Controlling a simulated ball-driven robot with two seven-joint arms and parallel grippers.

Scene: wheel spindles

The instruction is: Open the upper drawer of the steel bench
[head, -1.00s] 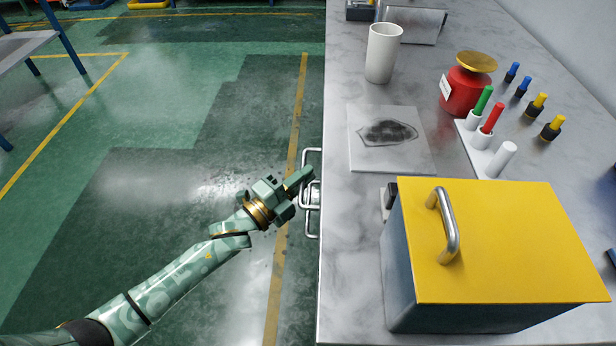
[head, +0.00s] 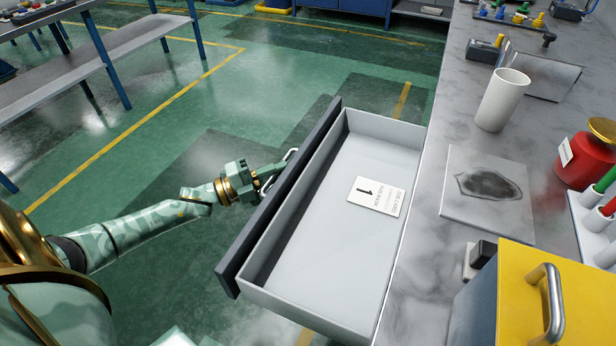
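The steel bench (head: 455,135) runs along the right side. Its upper drawer (head: 325,245) stands far out from the bench front, with a dark front panel (head: 283,195) and pale inner walls. A white card marked 1 (head: 376,196) lies on the drawer floor. The drawer's bar handle (head: 291,155) is on the outer face of the panel. My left gripper (head: 272,176) is at this handle, with its fingers closed around the bar; the fingertips are partly hidden. My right gripper is out of view.
On the bench top are a yellow-lidded box (head: 515,300), a grey plate with a dark patch (head: 487,190), a white cup (head: 502,100) and a red container (head: 588,158). A blue-legged shelf table (head: 110,55) stands at upper left. The green floor between is clear.

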